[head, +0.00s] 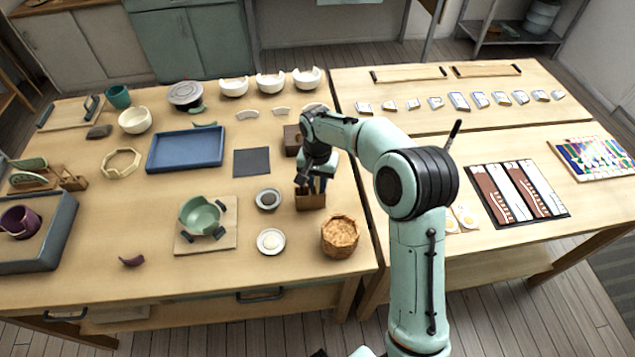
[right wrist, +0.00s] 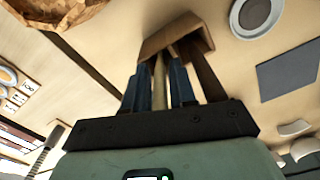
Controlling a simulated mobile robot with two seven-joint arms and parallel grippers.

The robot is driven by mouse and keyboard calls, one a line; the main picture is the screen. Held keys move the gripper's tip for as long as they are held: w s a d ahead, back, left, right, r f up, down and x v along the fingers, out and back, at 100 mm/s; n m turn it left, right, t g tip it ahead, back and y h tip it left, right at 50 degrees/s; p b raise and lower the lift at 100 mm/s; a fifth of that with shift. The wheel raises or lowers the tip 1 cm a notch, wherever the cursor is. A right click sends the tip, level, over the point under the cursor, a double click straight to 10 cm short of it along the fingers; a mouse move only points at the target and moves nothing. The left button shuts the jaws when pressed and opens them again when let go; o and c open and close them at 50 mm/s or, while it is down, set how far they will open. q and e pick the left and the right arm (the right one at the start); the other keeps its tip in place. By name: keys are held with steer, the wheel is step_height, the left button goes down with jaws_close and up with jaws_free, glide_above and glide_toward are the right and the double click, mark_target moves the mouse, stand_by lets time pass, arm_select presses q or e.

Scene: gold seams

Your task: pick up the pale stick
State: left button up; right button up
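The pale stick (right wrist: 159,75) shows in the right wrist view, standing between blue upright parts in front of the palm of my right gripper. Its far end is at the mouth of a small brown wooden holder (right wrist: 160,42). In the head view the holder (head: 311,201) stands near the table's right side, with my right gripper (head: 303,183) pointing down at it. The gripper and arm partly hide what the holder contains. I cannot tell whether the fingers touch the stick or leave a gap. My left gripper is out of view.
Small dishes (head: 268,199) and a green broken bowl (head: 200,215) on a board lie to the left. A dark square mat (head: 252,162) and a blue tray (head: 186,149) are behind. The front middle of the table is clear.

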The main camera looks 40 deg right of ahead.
jaws_close()
steer(key=shift+r, duration=0.1)
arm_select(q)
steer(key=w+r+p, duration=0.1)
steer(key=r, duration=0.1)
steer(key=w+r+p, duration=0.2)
arm_select(e)
step_height(320, 180, up, 20)
